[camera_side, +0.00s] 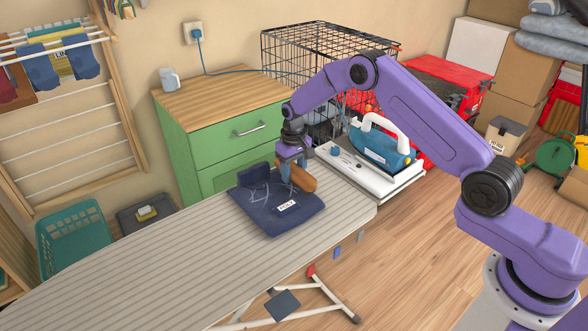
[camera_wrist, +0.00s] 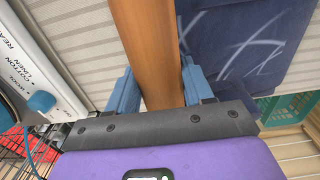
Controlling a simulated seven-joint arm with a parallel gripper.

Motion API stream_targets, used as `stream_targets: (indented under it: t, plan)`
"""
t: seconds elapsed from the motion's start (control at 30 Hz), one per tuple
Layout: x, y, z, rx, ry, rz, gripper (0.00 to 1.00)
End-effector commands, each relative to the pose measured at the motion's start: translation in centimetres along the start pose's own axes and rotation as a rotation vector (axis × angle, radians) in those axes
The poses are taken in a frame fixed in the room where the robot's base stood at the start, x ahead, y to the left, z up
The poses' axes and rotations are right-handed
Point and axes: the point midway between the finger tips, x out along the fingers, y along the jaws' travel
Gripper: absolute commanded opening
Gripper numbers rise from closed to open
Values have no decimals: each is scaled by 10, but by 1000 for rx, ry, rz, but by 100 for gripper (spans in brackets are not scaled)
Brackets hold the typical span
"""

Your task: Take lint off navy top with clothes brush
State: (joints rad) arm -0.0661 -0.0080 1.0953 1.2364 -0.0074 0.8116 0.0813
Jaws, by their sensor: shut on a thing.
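The navy top (camera_side: 282,221) lies folded on the striped ironing board, with a white label on its front part. Pale thread-like lint marks (camera_side: 259,196) show on it; they also show as white strands in the wrist view (camera_wrist: 256,52). My gripper (camera_side: 292,163) is shut on the brown wooden clothes brush (camera_side: 302,178) over the back right part of the top. In the wrist view the brush (camera_wrist: 148,45) runs between my two blue fingers, beside the navy cloth (camera_wrist: 235,22). The bristles are hidden, so I cannot tell whether they touch the cloth.
The ironing board (camera_side: 150,270) is bare to the left of the top. A blue iron (camera_side: 380,147) stands on a white base (camera_side: 345,160) at the board's right end. A green cabinet (camera_side: 225,132) and a black wire cage (camera_side: 325,45) stand behind. A teal basket (camera_side: 75,240) is at left.

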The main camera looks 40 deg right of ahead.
Motion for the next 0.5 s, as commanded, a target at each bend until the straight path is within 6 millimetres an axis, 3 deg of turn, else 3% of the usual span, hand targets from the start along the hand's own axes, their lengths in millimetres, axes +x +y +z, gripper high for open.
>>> stream_targets:
  t: [0.5]
  plan:
    - [6,-7,0,-2,2,0,27]
